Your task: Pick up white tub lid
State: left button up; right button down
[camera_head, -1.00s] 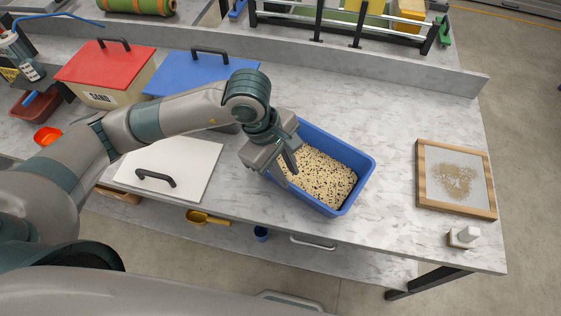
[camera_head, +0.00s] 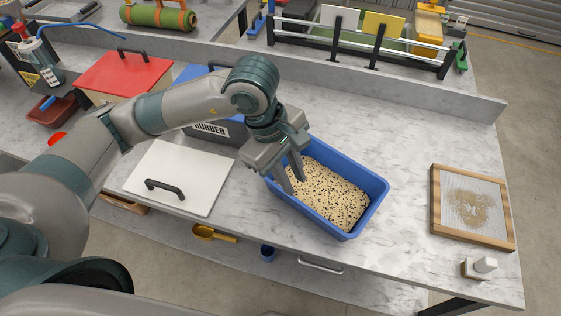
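The white tub lid (camera_head: 199,170) is a flat white square with a black bar handle (camera_head: 165,187). It lies handle up on the marble bench, left of an open blue tub (camera_head: 374,203) filled with speckled granules (camera_head: 333,197). My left gripper (camera_head: 291,177) points down over the left end of the blue tub, to the right of the lid and apart from it. Its two fingers are spread with nothing visible between them. My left arm passes above the lid's far side and may hide a little of it. My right gripper is not in view.
A tub with a red lid (camera_head: 127,75) and a grey tub labelled RUBBER (camera_head: 229,134) with a blue lid stand behind my arm. A wood-framed sieve (camera_head: 472,207) and a small white-topped item (camera_head: 480,267) lie at right. Bench between tub and sieve is clear.

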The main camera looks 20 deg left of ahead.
aim_at(188, 179)
jog(key=u, duration=1.45)
